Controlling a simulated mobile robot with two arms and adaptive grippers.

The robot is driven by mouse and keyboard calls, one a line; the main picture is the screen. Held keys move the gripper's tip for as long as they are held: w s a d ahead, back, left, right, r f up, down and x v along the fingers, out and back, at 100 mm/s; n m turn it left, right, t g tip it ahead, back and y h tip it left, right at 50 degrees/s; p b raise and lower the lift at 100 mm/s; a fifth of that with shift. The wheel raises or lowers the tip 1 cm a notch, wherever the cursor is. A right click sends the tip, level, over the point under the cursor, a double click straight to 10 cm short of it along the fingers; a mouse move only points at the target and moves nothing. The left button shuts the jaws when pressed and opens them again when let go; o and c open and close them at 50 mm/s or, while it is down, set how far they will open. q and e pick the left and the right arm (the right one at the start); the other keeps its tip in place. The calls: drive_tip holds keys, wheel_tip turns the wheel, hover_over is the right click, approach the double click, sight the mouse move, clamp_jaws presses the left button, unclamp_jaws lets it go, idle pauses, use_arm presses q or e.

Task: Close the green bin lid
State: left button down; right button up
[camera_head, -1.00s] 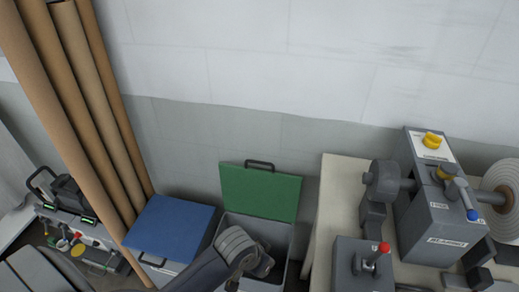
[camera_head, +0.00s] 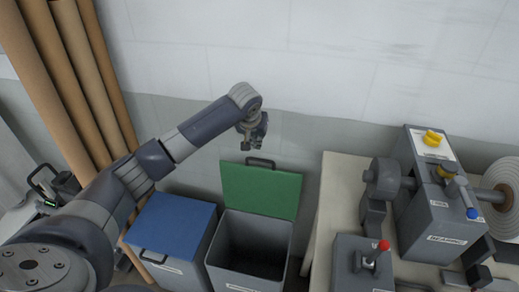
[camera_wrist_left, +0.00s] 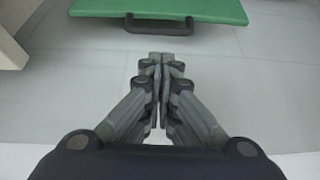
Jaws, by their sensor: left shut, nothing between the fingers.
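The green lid (camera_head: 261,193) stands raised, tilted back against the wall behind its open grey bin (camera_head: 249,264). A dark handle (camera_head: 260,163) sits on the lid's upper edge. My left gripper (camera_head: 246,145) is shut and empty, above the lid and near the wall, just left of the handle in the head view. In the left wrist view my closed fingers (camera_wrist_left: 161,58) point toward the green lid (camera_wrist_left: 160,10) and its handle (camera_wrist_left: 158,25), with a gap between them. The bin's inside is dark and looks empty. My right gripper is not in view.
A blue-lidded bin (camera_head: 172,228), shut, stands left of the green one. Tall brown rolls (camera_head: 80,80) lean at the left.

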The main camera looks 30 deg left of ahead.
use_arm(q)
drive_tip(key=x, duration=1)
drive_tip(key=shift+a+r+p, duration=0.15)
drive_tip(key=shift+a+p, duration=0.05)
drive_tip(key=shift+p, duration=0.15)
